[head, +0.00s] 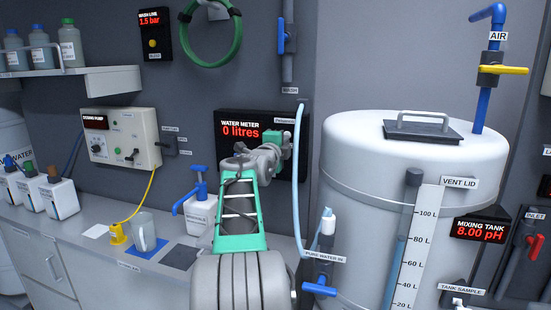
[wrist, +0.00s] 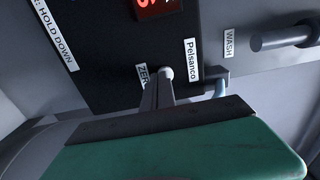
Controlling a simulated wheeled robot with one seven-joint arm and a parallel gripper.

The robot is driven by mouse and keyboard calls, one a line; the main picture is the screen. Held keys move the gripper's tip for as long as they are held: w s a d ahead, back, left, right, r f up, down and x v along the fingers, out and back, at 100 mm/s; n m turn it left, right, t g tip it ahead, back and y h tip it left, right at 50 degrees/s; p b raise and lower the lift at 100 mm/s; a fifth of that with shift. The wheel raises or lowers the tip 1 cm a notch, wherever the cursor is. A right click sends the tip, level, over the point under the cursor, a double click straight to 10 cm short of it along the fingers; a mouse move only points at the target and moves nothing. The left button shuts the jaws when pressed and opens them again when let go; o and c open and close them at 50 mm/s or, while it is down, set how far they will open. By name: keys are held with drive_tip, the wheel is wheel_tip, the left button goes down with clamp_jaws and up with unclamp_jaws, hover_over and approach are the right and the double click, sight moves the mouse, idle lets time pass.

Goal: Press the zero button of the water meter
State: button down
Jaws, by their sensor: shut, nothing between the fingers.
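The water meter (head: 226,150) is a black wall panel in the head view, with a red display reading 0 litres. My arm and gripper (head: 284,142) cover its right half, hiding the button there. In the wrist view the panel (wrist: 105,60) shows a partly covered label starting "ZE" and a small round pale button (wrist: 166,73) beside it. My gripper (wrist: 160,92) is shut and empty, its fingertips right at this button. I cannot tell whether they touch it or whether it is pushed in.
A light blue hose (head: 297,185) hangs just right of the meter. The large white mixing tank (head: 350,200) stands to the right. On the counter are a white bottle with a blue pump (head: 200,215), a clear jug (head: 143,232) and a dark pad (head: 181,256).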

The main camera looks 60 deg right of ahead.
drive_tip(key=b+v, duration=0.4)
drive_tip(key=v, duration=0.8)
drive_tip(key=shift+a+b, duration=0.35)
drive_tip(key=shift+b, duration=0.05)
drive_tip(key=shift+n, duration=0.3)
